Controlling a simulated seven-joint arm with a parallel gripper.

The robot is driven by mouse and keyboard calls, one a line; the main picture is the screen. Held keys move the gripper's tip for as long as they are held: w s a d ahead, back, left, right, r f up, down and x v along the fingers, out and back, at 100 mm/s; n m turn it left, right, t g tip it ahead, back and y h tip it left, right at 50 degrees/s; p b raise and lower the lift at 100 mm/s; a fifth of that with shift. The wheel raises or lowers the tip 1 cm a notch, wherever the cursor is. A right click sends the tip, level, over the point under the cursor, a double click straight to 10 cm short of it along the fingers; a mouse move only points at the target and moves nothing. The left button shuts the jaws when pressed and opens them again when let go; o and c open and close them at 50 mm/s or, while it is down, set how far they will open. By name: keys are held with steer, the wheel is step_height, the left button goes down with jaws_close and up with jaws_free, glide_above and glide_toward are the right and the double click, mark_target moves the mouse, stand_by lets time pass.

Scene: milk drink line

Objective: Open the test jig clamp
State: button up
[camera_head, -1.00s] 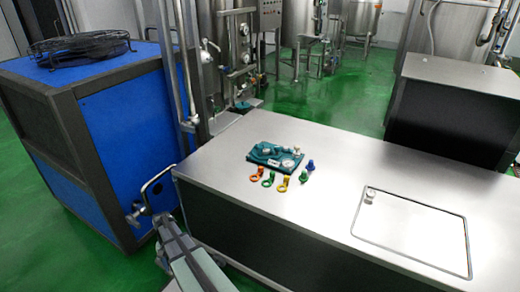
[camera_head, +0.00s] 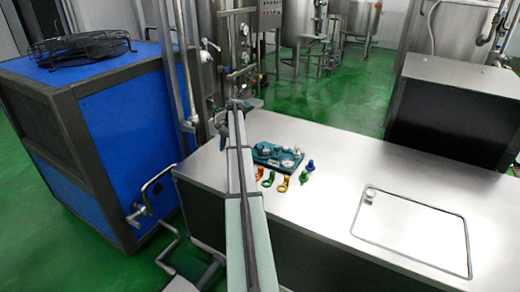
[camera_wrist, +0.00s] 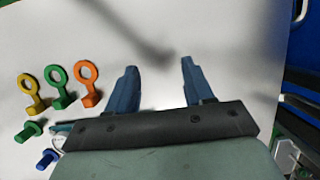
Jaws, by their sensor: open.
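The teal test jig (camera_head: 266,158) lies on the steel worktop, its left end partly behind my arm in the head view. It carries a round white dial (camera_head: 287,163) and small fittings; its clamp is too small to make out. In the wrist view only a sliver of the jig (camera_wrist: 63,127) shows beside the gripper body, which hides the rest. My gripper (camera_wrist: 158,78) is open and empty, its two blue-grey fingers apart over bare worktop. In the head view my arm reaches up just left of the jig.
A framed panel (camera_head: 410,230) is at right. The blue cabinet (camera_head: 130,130) stands left.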

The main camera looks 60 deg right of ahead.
mark_target(260, 147)
steer(key=s+d+r+m, duration=0.2)
steer(key=s+d+r, duration=0.3)
steer(key=d, duration=0.4)
steer(key=s+d+r+m, duration=0.2)
steer(key=s+d+r, duration=0.1)
steer(key=s+d, duration=0.5)
steer(key=shift+t+y, duration=0.3)
steer(key=shift+t, duration=0.1)
steer(key=x, duration=0.9)
steer(key=w+x, duration=0.1)
steer(key=x, duration=0.3)
steer(key=shift+w+d+f, duration=0.15)
steer(key=shift+d+f, duration=0.05)
steer(key=shift+c, duration=0.5)
jaws_close()
